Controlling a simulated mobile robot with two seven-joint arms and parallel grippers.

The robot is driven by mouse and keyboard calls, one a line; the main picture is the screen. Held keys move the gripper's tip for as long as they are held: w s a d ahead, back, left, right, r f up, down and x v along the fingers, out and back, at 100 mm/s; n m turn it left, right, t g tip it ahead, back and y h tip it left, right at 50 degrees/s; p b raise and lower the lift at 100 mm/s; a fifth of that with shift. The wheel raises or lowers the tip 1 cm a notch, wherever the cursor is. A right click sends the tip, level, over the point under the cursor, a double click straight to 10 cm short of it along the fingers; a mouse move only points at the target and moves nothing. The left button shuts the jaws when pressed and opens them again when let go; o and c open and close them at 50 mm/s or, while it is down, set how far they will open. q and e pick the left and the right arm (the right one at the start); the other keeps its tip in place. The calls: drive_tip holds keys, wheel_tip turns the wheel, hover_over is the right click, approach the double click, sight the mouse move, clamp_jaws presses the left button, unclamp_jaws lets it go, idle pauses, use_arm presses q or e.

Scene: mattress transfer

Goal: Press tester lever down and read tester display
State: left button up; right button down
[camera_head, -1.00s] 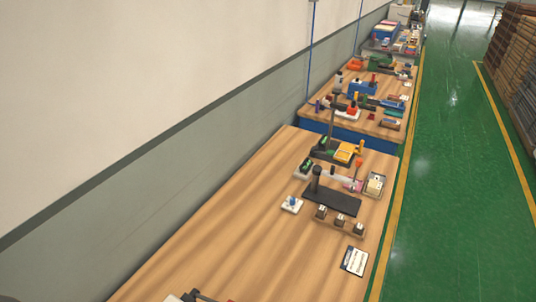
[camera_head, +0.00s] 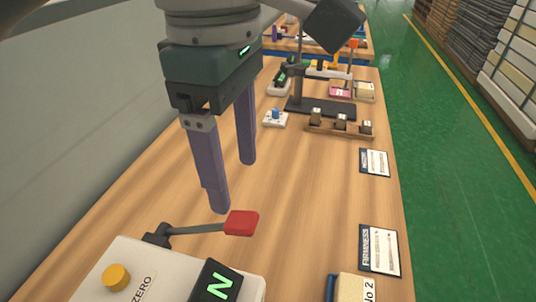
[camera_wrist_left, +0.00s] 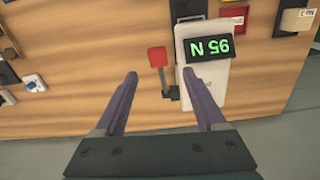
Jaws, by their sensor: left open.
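The tester (camera_head: 170,270) is a white box at the bottom of the head view, partly cut off. It has a yellow button, the word ZERO and a dark display (camera_head: 218,283) with a green N. The lever (camera_head: 195,230) is a grey rod with a red pad (camera_head: 241,223). In the wrist view the display (camera_wrist_left: 209,47) is upside down and seems to show 95 N, though the digits are uncertain. My left gripper (camera_head: 232,187) is open and empty near the red pad. In the wrist view the pad (camera_wrist_left: 157,57) lies between and beyond its fingertips (camera_wrist_left: 159,74).
A FIRMNESS card (camera_head: 379,251) and a second card (camera_head: 375,163) lie at the table's right edge. A block labelled No 2 (camera_head: 354,287) is at the bottom. Farther back are a dark stand (camera_head: 320,107), a wooden rack with small blocks (camera_head: 340,128) and a white switch box (camera_head: 276,118).

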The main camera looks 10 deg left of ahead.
sight(240, 219)
use_arm(q)
drive_tip(key=shift+w+a+f+n, duration=0.2)
drive_tip(key=shift+a+f+n, duration=0.05)
drive_tip(key=shift+f+n, duration=0.05)
drive_tip(key=shift+f, duration=0.2)
wheel_tip(240, 219, down, 9)
drive_tip(key=shift+f+b, duration=0.1)
drive_tip(key=shift+b, duration=0.45)
drive_tip(key=shift+c, duration=0.2)
clamp_jaws()
drive_tip(key=shift+d, duration=0.1)
idle(0.6)
